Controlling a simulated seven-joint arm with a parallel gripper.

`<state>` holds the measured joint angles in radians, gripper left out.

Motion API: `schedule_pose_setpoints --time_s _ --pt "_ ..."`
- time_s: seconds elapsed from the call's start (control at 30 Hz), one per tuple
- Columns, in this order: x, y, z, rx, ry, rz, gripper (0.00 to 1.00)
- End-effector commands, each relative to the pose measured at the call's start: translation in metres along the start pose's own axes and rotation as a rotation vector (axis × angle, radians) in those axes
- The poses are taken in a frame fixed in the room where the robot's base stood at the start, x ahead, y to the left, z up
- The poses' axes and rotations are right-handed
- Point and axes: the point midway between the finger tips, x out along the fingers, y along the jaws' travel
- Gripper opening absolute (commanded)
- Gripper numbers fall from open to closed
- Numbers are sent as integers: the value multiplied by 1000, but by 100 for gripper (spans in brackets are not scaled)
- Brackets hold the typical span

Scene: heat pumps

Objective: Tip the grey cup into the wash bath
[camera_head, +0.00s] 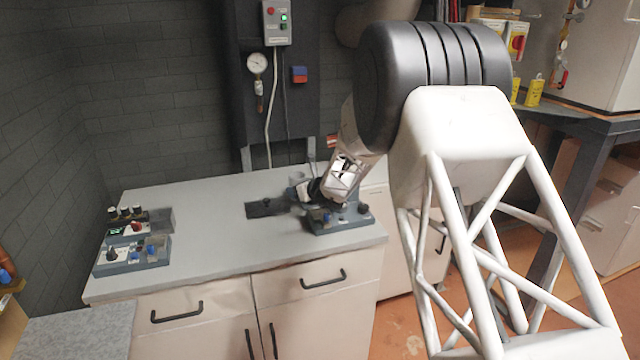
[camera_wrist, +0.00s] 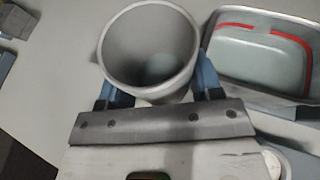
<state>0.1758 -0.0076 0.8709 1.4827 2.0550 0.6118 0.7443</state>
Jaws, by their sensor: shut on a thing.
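The grey cup (camera_wrist: 112,45) is between the two blue fingers of my gripper (camera_wrist: 160,88) in the wrist view, and they are shut on it. Its round mouth faces the wrist camera; a paler patch shows at the bottom inside, and I cannot tell what it is. The wash bath (camera_wrist: 228,62), a grey rectangular basin with a red line on its inner wall, lies just right of the cup. The cup is beside the bath, not over its opening in this view. In the head view my arm and wrist hide most of the cup and bath.
On the grey counter (camera_head: 205,225), control boxes (camera_head: 133,256) with knobs stand at the left. A dark flat plate (camera_head: 262,208) and a box with blue and black knobs (camera_head: 340,219) lie near my wrist. A gauge (camera_head: 257,64) hangs behind. The counter's middle-left is clear.

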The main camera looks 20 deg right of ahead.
Motion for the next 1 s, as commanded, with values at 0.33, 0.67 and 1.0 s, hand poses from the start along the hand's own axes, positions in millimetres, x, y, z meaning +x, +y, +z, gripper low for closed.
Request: schedule_pose_setpoints --time_s 0.33,0.67,1.0 --pt "-11 0 27 0 1 0 29" --pt "-12 0 29 0 1 0 29" --pt "-12 0 29 0 0 0 29"
